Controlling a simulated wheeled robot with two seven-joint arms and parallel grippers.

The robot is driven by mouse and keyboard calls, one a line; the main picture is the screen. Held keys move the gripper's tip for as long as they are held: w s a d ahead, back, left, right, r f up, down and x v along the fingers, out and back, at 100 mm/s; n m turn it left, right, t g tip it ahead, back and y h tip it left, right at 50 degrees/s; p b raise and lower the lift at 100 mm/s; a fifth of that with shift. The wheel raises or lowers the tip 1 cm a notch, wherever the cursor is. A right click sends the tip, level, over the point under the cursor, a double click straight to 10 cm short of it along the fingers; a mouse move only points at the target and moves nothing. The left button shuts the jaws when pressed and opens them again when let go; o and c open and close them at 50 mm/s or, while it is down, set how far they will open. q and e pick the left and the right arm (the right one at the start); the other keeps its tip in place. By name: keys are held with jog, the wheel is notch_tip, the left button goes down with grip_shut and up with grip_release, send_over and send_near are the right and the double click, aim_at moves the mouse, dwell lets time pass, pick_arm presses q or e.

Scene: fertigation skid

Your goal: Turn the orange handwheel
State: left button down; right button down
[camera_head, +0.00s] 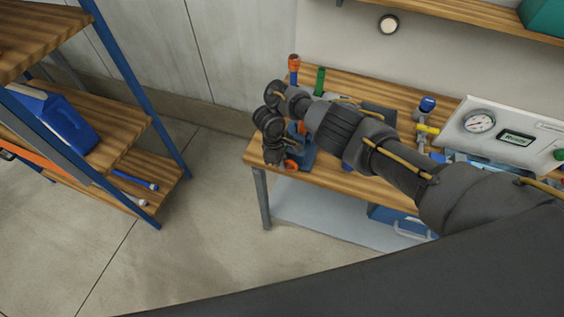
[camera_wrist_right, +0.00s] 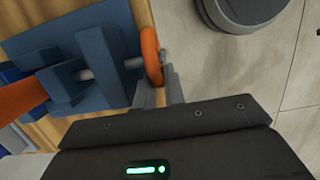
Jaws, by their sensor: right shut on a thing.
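The orange handwheel (camera_wrist_right: 152,56) shows edge-on in the right wrist view, on a grey shaft (camera_wrist_right: 108,70) that comes out of a blue mount (camera_wrist_right: 70,60). In the head view the handwheel (camera_head: 291,165) shows only in part at the front left corner of the workbench, behind and below my right arm. My right gripper (camera_wrist_right: 160,88) is shut on the handwheel's rim, one finger on each side of it. In the head view my right wrist and arm cover most of the mount (camera_head: 306,157). My left gripper is not in either view.
The wooden workbench (camera_head: 345,187) carries an orange-topped pipe (camera_head: 294,66), a green cylinder (camera_head: 320,80), a blue-knobbed valve (camera_head: 427,104) and a panel with a gauge (camera_head: 480,122). A shelf rack (camera_head: 127,147) with a blue canister (camera_head: 55,120) stands left. Floor between them is clear.

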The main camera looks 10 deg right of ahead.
dwell(0.3)
jog(key=c, duration=1.8)
grip_release()
jog(key=shift+a, duration=0.1)
jog(key=shift+o, duration=0.2)
